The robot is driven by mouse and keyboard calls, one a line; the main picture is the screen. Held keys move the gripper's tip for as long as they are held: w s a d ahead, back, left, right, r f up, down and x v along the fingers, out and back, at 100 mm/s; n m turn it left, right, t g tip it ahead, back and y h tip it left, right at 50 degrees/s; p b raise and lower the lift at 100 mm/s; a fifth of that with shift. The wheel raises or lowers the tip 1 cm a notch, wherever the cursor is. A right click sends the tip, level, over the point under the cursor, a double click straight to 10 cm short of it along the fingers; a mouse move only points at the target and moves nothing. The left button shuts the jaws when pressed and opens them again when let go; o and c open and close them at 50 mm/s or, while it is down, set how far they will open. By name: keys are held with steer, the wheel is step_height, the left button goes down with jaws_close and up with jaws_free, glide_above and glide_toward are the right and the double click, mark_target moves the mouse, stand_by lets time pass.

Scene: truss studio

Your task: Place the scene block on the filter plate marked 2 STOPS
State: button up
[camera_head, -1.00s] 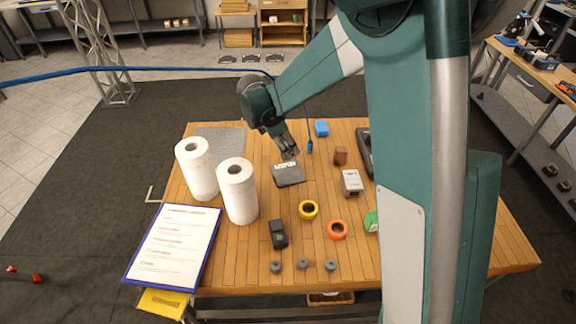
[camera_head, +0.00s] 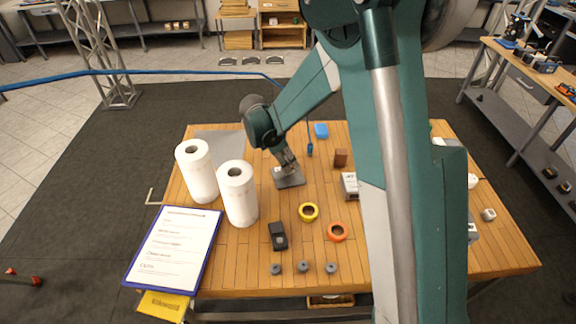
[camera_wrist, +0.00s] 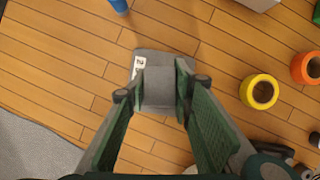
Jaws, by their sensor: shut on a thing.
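The filter plate (camera_head: 293,183) is a flat dark grey square on the wooden table. In the wrist view the plate (camera_wrist: 150,57) shows a white label with a "2"; the rest of the label is covered. My gripper (camera_head: 288,168) points down over the plate. In the wrist view my gripper (camera_wrist: 160,90) is shut on a grey block (camera_wrist: 159,88), taken to be the scene block, with a finger on each side. The block lies over the plate's area and hides much of it. I cannot tell whether it touches the plate.
Two white paper rolls (camera_head: 238,195) stand left of the plate.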

steer(key=shift+f, duration=1)
steer(key=shift+f, duration=0.15)
steer(key=o, duration=0.9)
steer(key=v, duration=1.2)
steer(key=shift+r, duration=0.2)
